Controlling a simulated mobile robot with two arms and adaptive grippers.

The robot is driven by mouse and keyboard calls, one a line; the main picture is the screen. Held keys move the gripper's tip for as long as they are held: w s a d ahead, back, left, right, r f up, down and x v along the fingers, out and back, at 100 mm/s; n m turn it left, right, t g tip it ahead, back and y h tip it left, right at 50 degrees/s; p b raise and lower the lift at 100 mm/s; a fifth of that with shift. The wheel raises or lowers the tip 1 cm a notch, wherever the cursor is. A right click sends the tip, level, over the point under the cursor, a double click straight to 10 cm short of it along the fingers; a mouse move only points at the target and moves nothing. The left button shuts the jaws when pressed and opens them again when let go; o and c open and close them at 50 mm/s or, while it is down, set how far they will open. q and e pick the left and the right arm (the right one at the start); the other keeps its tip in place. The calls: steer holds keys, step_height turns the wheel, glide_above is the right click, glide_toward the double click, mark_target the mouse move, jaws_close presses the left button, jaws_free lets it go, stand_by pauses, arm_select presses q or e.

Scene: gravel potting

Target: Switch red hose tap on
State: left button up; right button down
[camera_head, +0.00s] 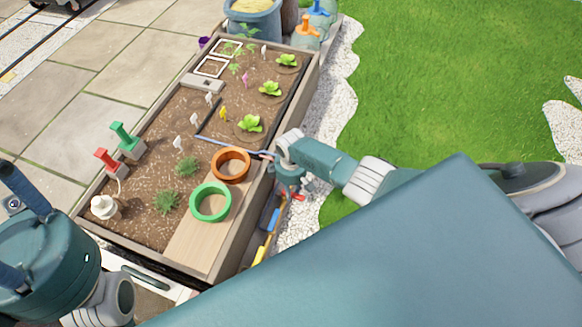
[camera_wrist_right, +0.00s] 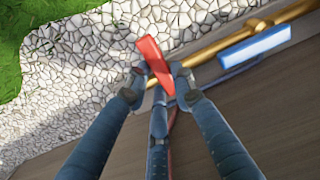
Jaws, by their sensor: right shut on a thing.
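The red hose tap (camera_head: 299,198) is on the right outer side of the wooden planter bed, low by the gravel strip. In the right wrist view, its red lever (camera_wrist_right: 154,60) slants between my fingertips beside a brass pipe (camera_wrist_right: 215,45). My right gripper (camera_wrist_right: 157,82) is shut on the red lever. In the head view, my right gripper (camera_head: 290,190) points down over the bed's outer edge and partly hides the tap. My left gripper (camera_head: 22,232) is at the lower left with its fingers apart, and it looks empty.
A blue lever (camera_head: 270,219) and a yellow part (camera_head: 260,254) sit along the same bed side. The blue lever also shows in the right wrist view (camera_wrist_right: 255,47). Orange (camera_head: 231,165) and green (camera_head: 210,203) rings stand inside the bed. White gravel (camera_head: 325,120) borders it.

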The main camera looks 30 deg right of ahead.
steer(key=shift+s, duration=0.1)
steer(key=c, duration=1.4)
jaws_free()
steer(key=shift+c, duration=0.2)
step_height(320, 180, up, 12)
